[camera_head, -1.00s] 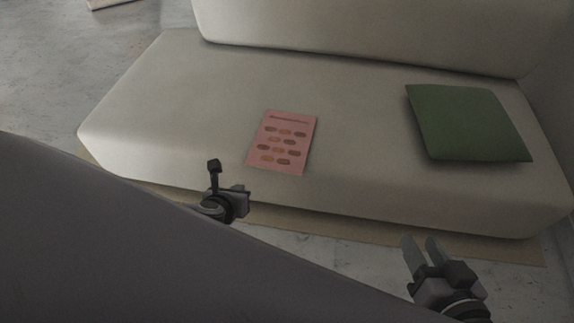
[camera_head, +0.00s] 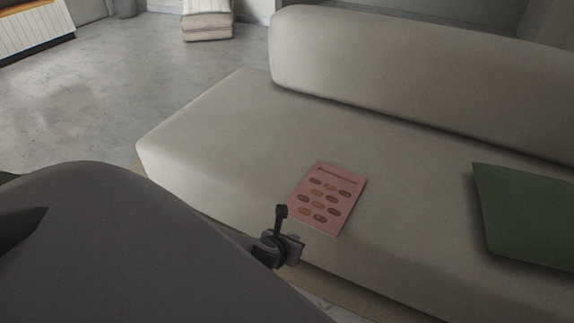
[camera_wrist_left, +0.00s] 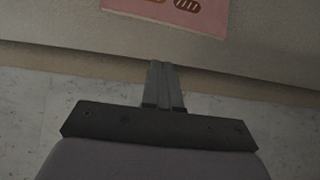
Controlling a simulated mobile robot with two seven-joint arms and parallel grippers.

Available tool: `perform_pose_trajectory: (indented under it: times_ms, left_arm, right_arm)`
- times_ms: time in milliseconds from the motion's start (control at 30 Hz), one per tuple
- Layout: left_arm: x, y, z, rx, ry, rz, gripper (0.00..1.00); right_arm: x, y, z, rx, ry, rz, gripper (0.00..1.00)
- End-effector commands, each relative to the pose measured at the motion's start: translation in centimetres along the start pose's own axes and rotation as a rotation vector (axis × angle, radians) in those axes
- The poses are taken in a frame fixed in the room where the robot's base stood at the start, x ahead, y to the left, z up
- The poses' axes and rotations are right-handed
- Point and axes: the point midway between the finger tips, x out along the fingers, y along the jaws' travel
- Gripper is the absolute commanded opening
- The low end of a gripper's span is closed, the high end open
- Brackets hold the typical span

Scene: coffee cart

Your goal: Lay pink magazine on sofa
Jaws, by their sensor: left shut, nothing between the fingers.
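The pink magazine (camera_head: 328,198) lies flat on the sofa seat (camera_head: 215,135), near its front edge, with rows of dark and orange ovals on its cover. Part of it also shows at the top of the left wrist view (camera_wrist_left: 170,10). My left gripper (camera_head: 285,250) is just in front of the sofa's front edge, apart from the magazine; its fingers are hard to make out in the head view. In the left wrist view its fingers (camera_wrist_left: 163,68) are together and empty, pointing toward the sofa. My right gripper is not in view.
A green cushion (camera_head: 528,218) lies on the seat at the right. The backrest (camera_head: 420,85) runs along the back. Bare floor (camera_head: 140,70) is open at the left. A pale stacked object (camera_head: 207,20) and a white slatted unit (camera_head: 35,30) stand farther back.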

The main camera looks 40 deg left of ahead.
Motion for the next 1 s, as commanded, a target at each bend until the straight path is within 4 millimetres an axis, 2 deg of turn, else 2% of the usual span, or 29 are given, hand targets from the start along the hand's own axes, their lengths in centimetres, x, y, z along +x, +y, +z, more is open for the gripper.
perform_pose_trajectory:
  times_ms: [33, 100, 167, 333, 533, 1000]
  left_arm:
    - [1.4, 0.0, -0.3, 0.000, -0.003, 0.001, 0.00]
    - [2.6, 0.0, -0.3, 0.000, -0.002, 0.001, 0.00]
    - [3.6, 0.0, -0.2, -0.001, -0.003, 0.000, 0.00]
    - [5.1, 0.0, 1.8, 0.000, -0.004, 0.001, 0.00]
    - [5.8, 0.0, 2.7, 0.001, -0.001, -0.001, 0.00]
    - [5.6, 0.1, 2.9, 0.001, 0.000, 0.000, 0.00]
  right_arm:
    - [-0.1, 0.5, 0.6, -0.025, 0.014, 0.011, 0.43]
    - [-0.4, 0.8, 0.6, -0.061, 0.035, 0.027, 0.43]
    - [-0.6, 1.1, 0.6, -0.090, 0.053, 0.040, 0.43]
    - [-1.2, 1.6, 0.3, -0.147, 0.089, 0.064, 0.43]
    - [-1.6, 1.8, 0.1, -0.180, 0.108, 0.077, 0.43]
    - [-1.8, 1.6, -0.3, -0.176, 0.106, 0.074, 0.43]
